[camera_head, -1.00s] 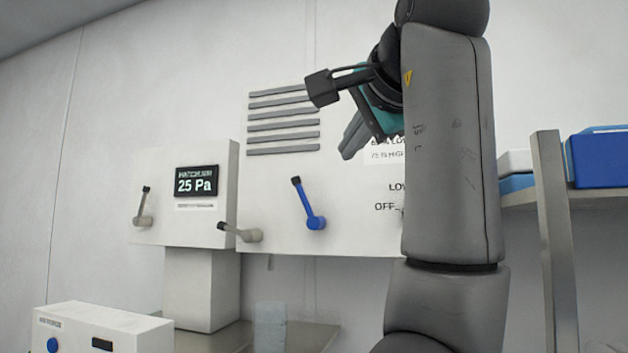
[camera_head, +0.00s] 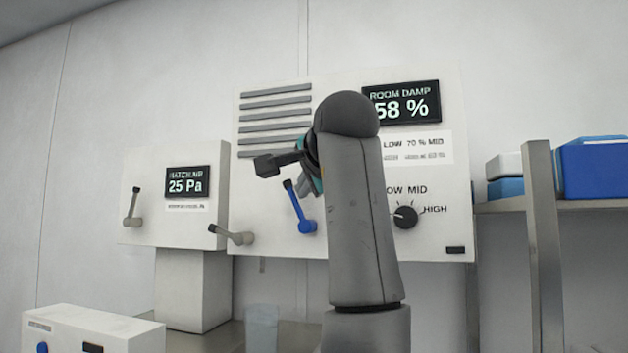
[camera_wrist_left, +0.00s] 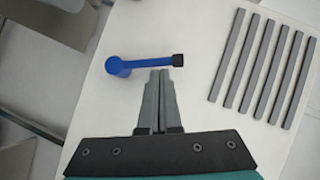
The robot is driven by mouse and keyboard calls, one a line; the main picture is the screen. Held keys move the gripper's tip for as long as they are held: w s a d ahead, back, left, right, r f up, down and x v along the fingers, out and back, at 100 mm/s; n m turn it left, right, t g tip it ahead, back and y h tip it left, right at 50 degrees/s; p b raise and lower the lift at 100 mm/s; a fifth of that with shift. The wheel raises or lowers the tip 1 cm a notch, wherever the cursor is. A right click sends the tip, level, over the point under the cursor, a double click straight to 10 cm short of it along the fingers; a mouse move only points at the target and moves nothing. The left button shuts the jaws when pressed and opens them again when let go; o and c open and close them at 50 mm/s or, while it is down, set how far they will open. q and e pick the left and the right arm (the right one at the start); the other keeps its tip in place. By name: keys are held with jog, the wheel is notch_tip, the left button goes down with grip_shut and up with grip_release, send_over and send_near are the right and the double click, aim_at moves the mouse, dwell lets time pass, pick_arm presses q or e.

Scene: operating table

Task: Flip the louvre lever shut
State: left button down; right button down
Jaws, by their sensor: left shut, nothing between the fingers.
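The blue lever (camera_head: 298,208) with a black tip is on the white wall panel below the grey louvre slats (camera_head: 275,115). It points up and slightly left from its pivot. My left gripper (camera_head: 305,187) is near the lever's upper end, partly hidden behind my own arm. In the left wrist view, the gripper (camera_wrist_left: 160,72) is shut and empty. Its fingertips are beside the blue lever (camera_wrist_left: 145,64), close to the black tip; I cannot tell whether they touch. The slats (camera_wrist_left: 265,68) lie to the right there. My right gripper is not in view.
A grey lever (camera_head: 232,236) sits low on the panel's left edge, and another (camera_head: 131,207) is on the box with the 25 Pa display (camera_head: 188,182). A black knob (camera_head: 405,216) and a 58 % display (camera_head: 402,103) are right of my arm. A shelf (camera_head: 590,205) holds blue boxes.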

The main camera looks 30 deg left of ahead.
pick_arm(q)
jog(key=shift+a, duration=0.1)
jog(key=shift+s+a+f, duration=0.15)
jog(key=shift+a+f, duration=0.05)
jog(key=shift+a, duration=0.35)
